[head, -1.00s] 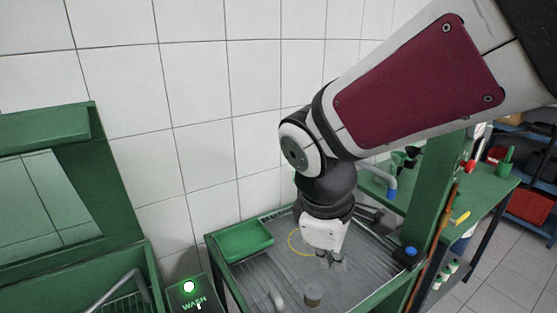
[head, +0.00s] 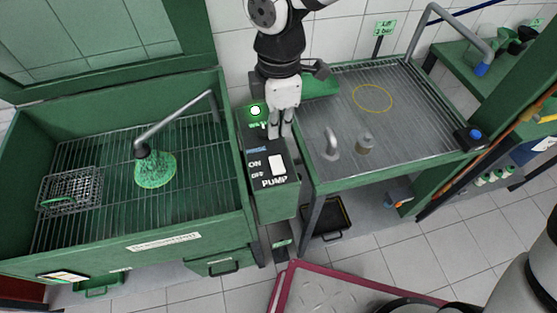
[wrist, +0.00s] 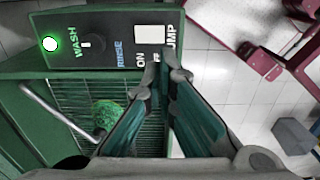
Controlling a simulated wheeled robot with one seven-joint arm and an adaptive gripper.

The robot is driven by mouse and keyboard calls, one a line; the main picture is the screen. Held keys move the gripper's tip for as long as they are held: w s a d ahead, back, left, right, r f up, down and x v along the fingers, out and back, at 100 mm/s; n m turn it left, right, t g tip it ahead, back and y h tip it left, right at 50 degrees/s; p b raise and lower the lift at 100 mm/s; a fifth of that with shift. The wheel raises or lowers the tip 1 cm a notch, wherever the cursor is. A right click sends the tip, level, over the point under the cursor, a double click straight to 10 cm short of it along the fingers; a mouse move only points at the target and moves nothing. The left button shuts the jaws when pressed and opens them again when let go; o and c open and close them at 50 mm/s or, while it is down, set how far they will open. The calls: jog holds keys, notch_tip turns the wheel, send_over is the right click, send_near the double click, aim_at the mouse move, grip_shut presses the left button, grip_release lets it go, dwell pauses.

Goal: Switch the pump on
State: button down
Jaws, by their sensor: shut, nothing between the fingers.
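The pump switch (head: 277,165) is a white rocker marked ON, OFF and PUMP on the dark top of the green control box (head: 275,201). It also shows in the wrist view (wrist: 149,35), just beyond the fingertips; I cannot tell which way it is tipped. My gripper (head: 279,132) points down over the panel, behind the switch in the head view. Its fingers meet at the tips in the wrist view (wrist: 165,70) and hold nothing. I cannot tell whether they touch the panel. They partly cover the lettering near ON.
A lit green lamp (wrist: 50,44) and the wash/rinse knob (wrist: 95,43) share the panel. Left is a wash basin with a wire basket (head: 70,190) and a spout (head: 170,125) over green foam.

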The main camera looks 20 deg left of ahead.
jog(key=p, duration=0.1)
send_near(280, 170)
jog(key=f, duration=0.5)
jog(key=shift+s+a, duration=0.1)
jog(key=shift+s, duration=0.1)
jog(key=shift+w+f, duration=0.1)
jog(key=shift+f, duration=0.9)
jog(key=shift+f, duration=0.4)
jog(key=shift+w+a+r+b, duration=0.3)
jog(key=shift+w+r+b, duration=0.1)
jog(key=shift+w, duration=0.15)
